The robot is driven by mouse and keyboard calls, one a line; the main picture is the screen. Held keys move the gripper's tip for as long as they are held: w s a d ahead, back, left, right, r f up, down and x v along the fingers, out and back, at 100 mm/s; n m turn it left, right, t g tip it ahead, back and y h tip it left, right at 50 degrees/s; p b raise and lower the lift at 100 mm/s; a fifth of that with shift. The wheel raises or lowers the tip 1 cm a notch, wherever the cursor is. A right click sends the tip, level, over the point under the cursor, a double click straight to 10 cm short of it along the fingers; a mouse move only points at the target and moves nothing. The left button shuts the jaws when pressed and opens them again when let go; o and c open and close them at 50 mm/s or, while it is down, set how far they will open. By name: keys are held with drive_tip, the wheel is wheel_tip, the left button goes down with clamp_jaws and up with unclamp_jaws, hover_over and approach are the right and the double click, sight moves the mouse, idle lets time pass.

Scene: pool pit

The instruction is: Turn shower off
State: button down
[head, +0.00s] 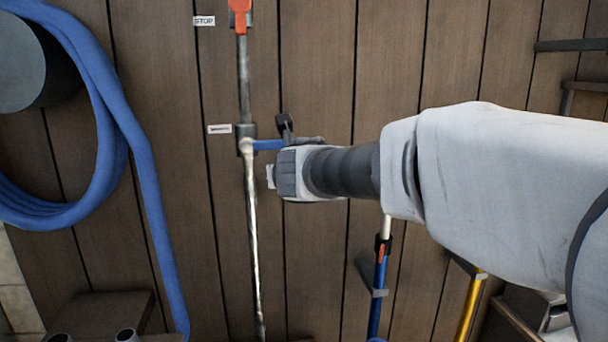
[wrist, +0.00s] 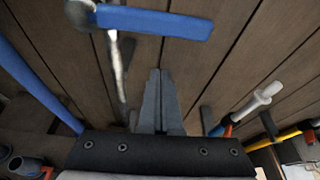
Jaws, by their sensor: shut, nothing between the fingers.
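The shower lever is a blue handle (head: 268,144) on the grey valve (head: 245,138) of a pipe on the wooden wall. It sticks out to the right, roughly level. In the wrist view the blue lever (wrist: 155,22) lies across the top, just above my fingertips. My gripper (head: 285,120) is beside the lever's right end, partly hidden by my wrist. In the wrist view my gripper (wrist: 158,74) is shut and empty. A small gap shows between fingertips and lever, but I cannot tell contact in depth. A shiny whitish streak (head: 253,230) runs down below the valve; pipe or water is unclear.
A red handle (head: 240,8) by a STOP label (head: 204,21) tops the pipe. A coiled blue hose (head: 108,160) hangs at left. A blue pole (head: 378,290) and a yellow pole (head: 469,305) stand at lower right. The wall planks around the lever are mostly clear.

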drive_tip(key=p+v, duration=0.2)
drive_tip(key=v, duration=0.8)
drive_tip(key=shift+r, duration=0.15)
drive_tip(key=shift+w+d, duration=0.1)
drive_tip(key=s+d+f+m+g+h, duration=0.25)
drive_tip(key=s+d+m, duration=0.25)
drive_tip(key=d+m, duration=0.45)
drive_tip(key=s+d+f+m+g+h, duration=0.1)
drive_tip(key=s+d+f+m+h, duration=0.3)
drive_tip(key=d+m, duration=0.55)
drive_tip(key=s+a+f+m+g+y, duration=0.1)
drive_tip(key=s+f+m+g+y, duration=0.1)
drive_tip(key=s+f+m, duration=0.2)
drive_tip(key=s+a+f+m+g+y, duration=0.1)
drive_tip(key=s+f+m, duration=0.4)
drive_tip(key=s+m, duration=0.5)
drive_tip(key=m+g+y, duration=0.1)
drive_tip(key=m+g, duration=0.1)
drive_tip(key=m, duration=0.3)
drive_tip(key=shift+s+m, duration=0.25)
drive_tip(key=shift+m, duration=0.05)
